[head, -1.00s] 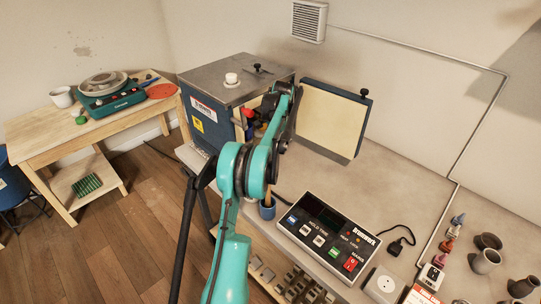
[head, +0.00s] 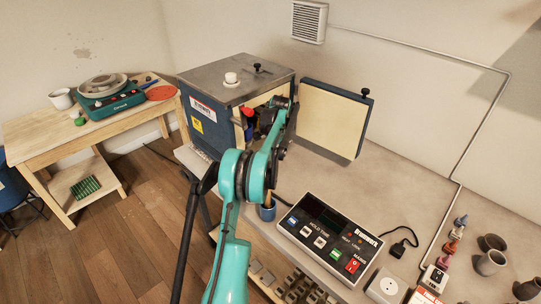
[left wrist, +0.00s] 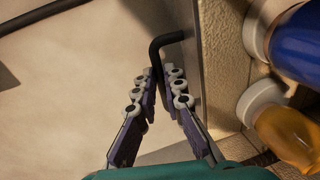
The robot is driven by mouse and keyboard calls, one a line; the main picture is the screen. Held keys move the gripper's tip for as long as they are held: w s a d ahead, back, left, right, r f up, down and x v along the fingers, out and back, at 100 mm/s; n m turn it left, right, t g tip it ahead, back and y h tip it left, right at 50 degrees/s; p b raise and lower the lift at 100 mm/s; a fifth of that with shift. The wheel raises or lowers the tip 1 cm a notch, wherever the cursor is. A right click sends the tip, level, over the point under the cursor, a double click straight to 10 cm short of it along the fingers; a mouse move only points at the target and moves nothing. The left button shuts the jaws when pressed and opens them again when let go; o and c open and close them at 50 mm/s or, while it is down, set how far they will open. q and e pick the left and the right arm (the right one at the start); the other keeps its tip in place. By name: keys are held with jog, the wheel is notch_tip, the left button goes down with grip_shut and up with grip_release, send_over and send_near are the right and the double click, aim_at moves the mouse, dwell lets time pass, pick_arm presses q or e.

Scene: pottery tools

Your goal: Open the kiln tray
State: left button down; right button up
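The kiln (head: 225,85) is a blue-grey box at the back with its front opening uncovered. Its thick cream-lined door (head: 332,115) stands swung out to the right. In the left wrist view a bent black handle (left wrist: 166,40) joins a narrow grey metal edge (left wrist: 190,70), seemingly the tray's front. The fingertips of my left gripper (left wrist: 160,82) are drawn together with the handle between them. In the head view my left arm reaches to the kiln opening, and its wrist hides the fingertips and most of the tray. My right gripper is not in view.
Small pots (head: 488,262) stand at the right.

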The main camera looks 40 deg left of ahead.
pick_arm(q)
jog(key=d, duration=0.6)
jog(key=s+d, duration=0.1)
jog(key=d, duration=1.1)
jog(key=shift+s+p, duration=0.3)
jog(key=shift+p, duration=0.1)
jog(key=c, duration=1.6)
grip_release()
jog(key=shift+r, duration=0.1)
notch_tip(320, 180, up, 12)
jog(key=d, duration=0.2)
jog(key=shift+f, duration=0.2)
jog(key=shift+d, duration=0.1)
